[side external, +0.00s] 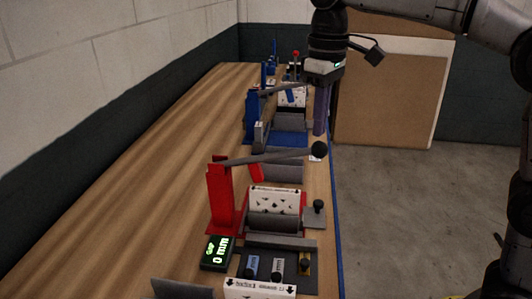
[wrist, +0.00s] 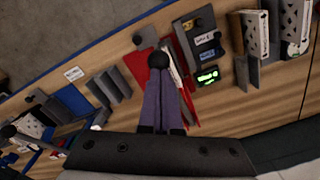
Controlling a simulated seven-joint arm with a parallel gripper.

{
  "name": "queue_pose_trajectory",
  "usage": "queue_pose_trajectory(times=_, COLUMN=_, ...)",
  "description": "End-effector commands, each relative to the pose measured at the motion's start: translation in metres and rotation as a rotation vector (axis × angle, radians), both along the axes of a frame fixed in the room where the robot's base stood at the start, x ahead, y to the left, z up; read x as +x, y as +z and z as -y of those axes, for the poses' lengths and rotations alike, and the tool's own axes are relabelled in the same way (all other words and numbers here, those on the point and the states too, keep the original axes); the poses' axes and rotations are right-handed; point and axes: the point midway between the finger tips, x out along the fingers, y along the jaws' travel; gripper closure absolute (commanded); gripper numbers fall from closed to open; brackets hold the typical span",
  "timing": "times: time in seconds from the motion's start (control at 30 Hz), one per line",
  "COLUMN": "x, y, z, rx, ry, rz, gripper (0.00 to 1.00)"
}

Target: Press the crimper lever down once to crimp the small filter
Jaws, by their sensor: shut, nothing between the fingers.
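A red crimper (side external: 220,195) stands on the bench in the side external view. Its grey lever (side external: 265,158) runs nearly level to the right and ends in a black ball knob (side external: 319,149). A white boxed filter with dark specks (side external: 274,201) sits in the red station behind a grey roller. My gripper (side external: 319,133) points straight down, its purple fingers shut and empty, with the tips just above the knob. In the wrist view the shut fingers (wrist: 158,78) line up with the black knob (wrist: 159,59); whether they touch it is unclear.
A green-lit display (side external: 217,250) reading 0 mm stands in front of the red crimper. A blue crimper (side external: 252,115) with its own lever stands farther back. Another white box (side external: 260,290) is at the near edge. Open floor (side external: 400,220) lies right of the bench.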

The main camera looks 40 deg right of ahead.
Motion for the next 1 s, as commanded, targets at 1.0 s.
queue_pose_trajectory(times=1.0, x=-0.001, y=-0.028, z=0.001, rx=0.000, ry=0.000, rz=-0.001, gripper=1.00)
